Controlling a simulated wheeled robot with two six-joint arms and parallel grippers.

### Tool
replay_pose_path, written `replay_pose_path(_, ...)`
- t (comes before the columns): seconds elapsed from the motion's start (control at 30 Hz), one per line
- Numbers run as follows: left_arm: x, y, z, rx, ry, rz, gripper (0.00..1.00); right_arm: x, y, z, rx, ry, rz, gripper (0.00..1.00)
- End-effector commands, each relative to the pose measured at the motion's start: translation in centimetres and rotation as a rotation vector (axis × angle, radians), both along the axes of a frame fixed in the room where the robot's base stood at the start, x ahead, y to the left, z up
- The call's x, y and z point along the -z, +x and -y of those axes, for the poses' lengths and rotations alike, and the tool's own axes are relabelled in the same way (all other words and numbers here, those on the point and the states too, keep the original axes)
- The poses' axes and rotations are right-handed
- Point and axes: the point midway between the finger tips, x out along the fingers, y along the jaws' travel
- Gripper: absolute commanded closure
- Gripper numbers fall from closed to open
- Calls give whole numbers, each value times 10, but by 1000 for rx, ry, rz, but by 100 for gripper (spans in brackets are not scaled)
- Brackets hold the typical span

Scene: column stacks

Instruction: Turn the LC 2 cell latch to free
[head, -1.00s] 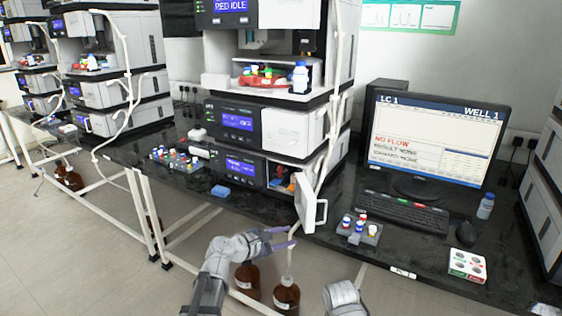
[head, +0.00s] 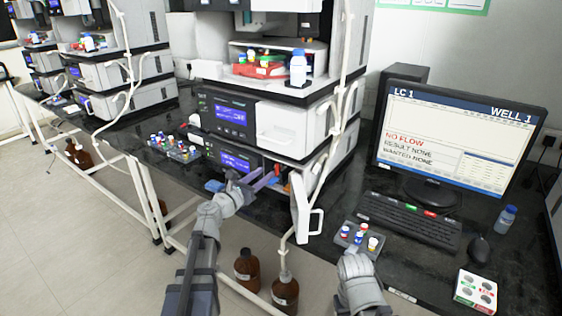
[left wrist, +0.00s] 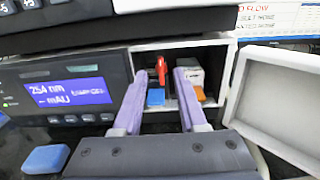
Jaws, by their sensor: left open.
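A red latch lever (left wrist: 159,72) stands roughly upright inside the open bay (left wrist: 222,92) of the lower instrument module, in the left wrist view. A blue block (left wrist: 155,97) sits below it, and an orange block (left wrist: 200,93) lies below a whitish block (left wrist: 189,77) to the right. In the head view the lever (head: 278,170) is small. My left gripper (left wrist: 161,76) is open, its purple fingers at the bay mouth, one on each side of the lever; contact is unclear. It also shows in the head view (head: 250,178). My right gripper's fingers are out of frame.
The bay's white door (left wrist: 285,95) hangs open on the right. A lit display (left wrist: 70,95) is left of the bay. A blue block (left wrist: 45,158) lies on the bench. The monitor (head: 450,140), reading LC 1, and a vial rack (head: 357,240) stand at right.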

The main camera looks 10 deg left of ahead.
Motion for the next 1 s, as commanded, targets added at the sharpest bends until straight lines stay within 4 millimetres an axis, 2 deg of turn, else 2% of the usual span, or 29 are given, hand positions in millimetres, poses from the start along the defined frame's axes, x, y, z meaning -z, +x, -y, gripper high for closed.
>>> replay_pose_path(0.27, 0, 11, 3, 1, 1, 0, 59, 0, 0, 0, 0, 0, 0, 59)
replay_pose_path(0.7, 0, 69, 24, 3, 2, 1, 59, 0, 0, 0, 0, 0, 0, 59)
replay_pose_path(1.0, 0, 73, 27, 1, 2, 1, 59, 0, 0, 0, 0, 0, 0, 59)
